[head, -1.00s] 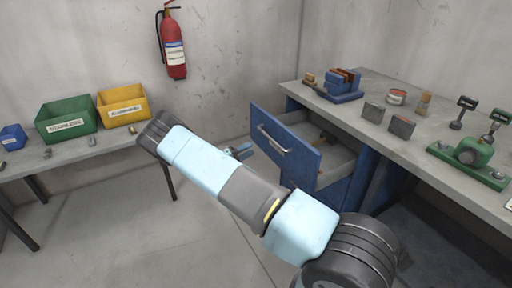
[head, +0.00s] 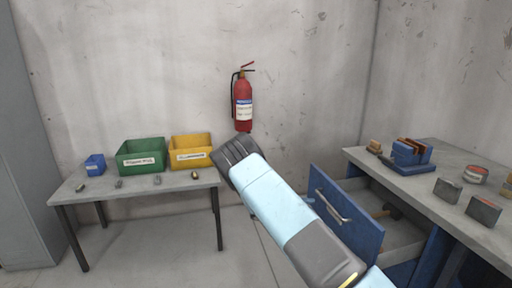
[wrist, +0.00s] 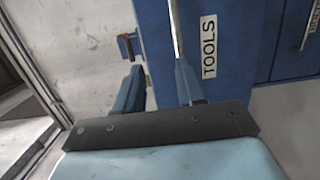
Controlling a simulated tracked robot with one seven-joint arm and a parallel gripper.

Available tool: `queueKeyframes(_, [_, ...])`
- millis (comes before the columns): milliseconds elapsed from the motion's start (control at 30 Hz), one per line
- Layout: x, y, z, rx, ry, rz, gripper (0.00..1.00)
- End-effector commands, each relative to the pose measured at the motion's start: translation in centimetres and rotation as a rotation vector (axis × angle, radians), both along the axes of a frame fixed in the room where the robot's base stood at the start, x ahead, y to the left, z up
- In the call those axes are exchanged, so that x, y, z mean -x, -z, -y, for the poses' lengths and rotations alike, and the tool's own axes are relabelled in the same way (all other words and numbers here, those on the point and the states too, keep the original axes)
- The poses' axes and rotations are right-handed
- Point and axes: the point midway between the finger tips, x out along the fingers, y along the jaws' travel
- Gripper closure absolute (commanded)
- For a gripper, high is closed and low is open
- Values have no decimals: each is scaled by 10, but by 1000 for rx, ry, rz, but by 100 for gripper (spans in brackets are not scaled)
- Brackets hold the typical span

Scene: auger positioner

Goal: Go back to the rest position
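My arm reaches up and left across the head view, from the bottom edge to a dark joint in front of the wall. My gripper is mostly hidden behind the arm there. In the wrist view my gripper (wrist: 158,88) shows two blue fingers well apart, with nothing between them. Beyond the fingers is the blue front of a drawer labelled TOOLS (wrist: 235,35), with its metal handle behind the right finger. The same drawer (head: 352,232) stands pulled open in the head view, with a brown-handled tool inside.
A workbench (head: 450,215) at right carries a blue vise (head: 410,157), grey blocks and a tin (head: 475,174). A table (head: 135,190) at left holds blue, green (head: 142,156) and yellow (head: 190,151) bins and small parts. A fire extinguisher (head: 243,103) hangs on the wall.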

Motion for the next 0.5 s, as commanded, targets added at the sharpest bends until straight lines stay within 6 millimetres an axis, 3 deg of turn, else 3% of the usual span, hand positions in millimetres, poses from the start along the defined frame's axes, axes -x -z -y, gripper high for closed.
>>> queueKeyframes(100, [11,-29,11,-96,63,-6,62])
queueKeyframes(500, [58,-110,35,-412,208,-27,62])
